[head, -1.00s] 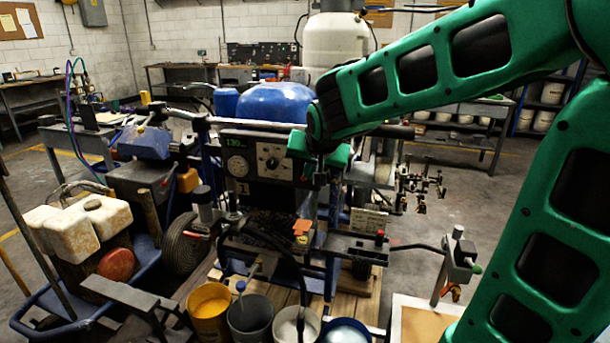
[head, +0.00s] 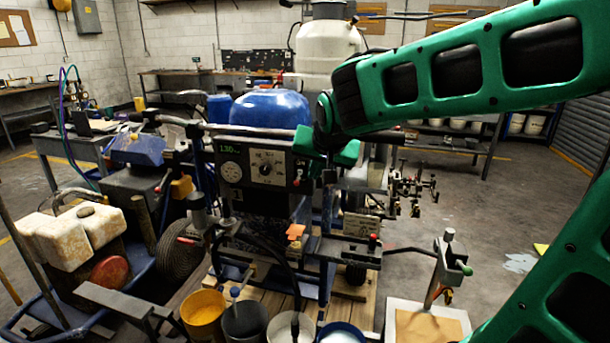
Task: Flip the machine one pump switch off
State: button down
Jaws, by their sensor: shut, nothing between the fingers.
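The line striper (head: 270,108) with a blue tank stands in the middle of the head view. Its dark control panel (head: 244,150) carries a lit green display (head: 229,149), a round gauge (head: 231,172) and a dial (head: 266,168). Small controls (head: 298,174) sit at the panel's right edge; I cannot tell the pump switch's position there. My gripper (head: 328,178) is just right of that edge, pointing down, shut and empty. I cannot tell whether it touches the panel.
Paint buckets, including a yellow one (head: 203,312), stand in front of the machine. A cart with a white tank (head: 75,235) is on the left. A post with a handle (head: 447,262) stands at the right. Open floor lies behind it.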

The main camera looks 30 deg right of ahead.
jog(key=s+a+r, duration=0.3)
jog(key=s, duration=0.4)
jog(key=shift+a, duration=0.3)
jog(key=shift+s, duration=0.1)
jog(key=s+d+f+g+y, duration=0.1)
jog(key=s+d+f+g, duration=0.3)
jog(key=s+f, duration=0.4)
jog(key=s+d+f+g+y, duration=0.1)
jog(key=s+d+f+g, duration=0.3)
jog(key=s, duration=1.1)
notch_tip(320, 180, down, 4)
jog(key=shift+s+d+f+n+y, duration=0.1)
jog(key=shift+s+d+n+y, duration=0.25)
jog(key=shift+d, duration=0.7)
jog(key=shift+w, duration=0.15)
jog(key=shift+w+f, duration=0.2)
jog(key=shift+w, duration=0.45)
jog(key=c, duration=2.5)
grip_release()
